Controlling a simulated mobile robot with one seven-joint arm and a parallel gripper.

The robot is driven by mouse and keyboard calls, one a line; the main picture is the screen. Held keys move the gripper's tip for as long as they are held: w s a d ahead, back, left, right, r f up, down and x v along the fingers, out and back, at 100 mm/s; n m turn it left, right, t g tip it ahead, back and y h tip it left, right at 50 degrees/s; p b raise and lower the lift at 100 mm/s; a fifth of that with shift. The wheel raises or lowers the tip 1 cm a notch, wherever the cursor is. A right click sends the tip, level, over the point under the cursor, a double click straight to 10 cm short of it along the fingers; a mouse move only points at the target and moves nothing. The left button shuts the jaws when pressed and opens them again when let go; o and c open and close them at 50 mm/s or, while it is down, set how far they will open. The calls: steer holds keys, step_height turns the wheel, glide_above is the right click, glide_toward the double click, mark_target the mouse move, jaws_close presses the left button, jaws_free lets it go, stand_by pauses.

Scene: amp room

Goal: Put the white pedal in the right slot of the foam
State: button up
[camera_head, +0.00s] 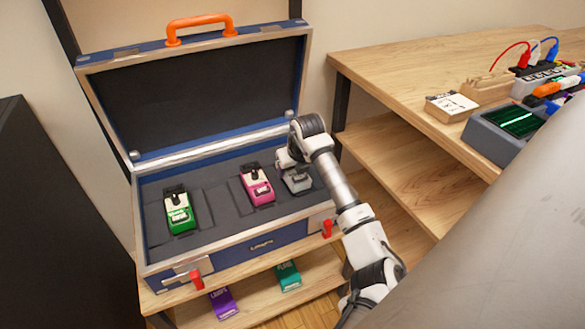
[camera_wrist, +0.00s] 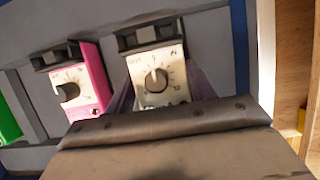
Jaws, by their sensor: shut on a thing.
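The white pedal (camera_wrist: 160,82) shows its knob and pale face in the wrist view, close in front of my gripper. In the head view the white pedal (camera_head: 297,181) is at the right end of the dark foam (camera_head: 212,206), partly hidden by my gripper (camera_head: 293,168). My gripper is shut on the white pedal, over the right part of the foam. I cannot tell whether the pedal is fully seated in the right slot. A pink pedal (camera_head: 257,186) sits in the foam just left of it, and a green pedal (camera_head: 179,212) sits further left.
The blue case (camera_head: 232,246) is open, its lid (camera_head: 200,95) raised behind. A wooden desk (camera_head: 420,75) with electronics stands to the right. Purple (camera_head: 223,302) and teal (camera_head: 288,275) pedals lie on the shelf below the case. A black cabinet is at the left.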

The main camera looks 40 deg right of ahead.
steer(key=shift+s+f, duration=0.2)
steer(key=shift+f, duration=0.45)
stand_by(0.3)
steer(key=o, duration=1.1)
steer(key=shift+c, duration=0.9)
steer(key=shift+r, duration=0.1)
steer(key=shift+r+p, duration=0.85)
steer(key=shift+r, duration=0.4)
steer(key=shift+w+r+p, duration=0.15)
steer(key=shift+r+p, duration=1.15)
steer(key=shift+r, duration=1.05)
steer(key=shift+f, duration=0.1)
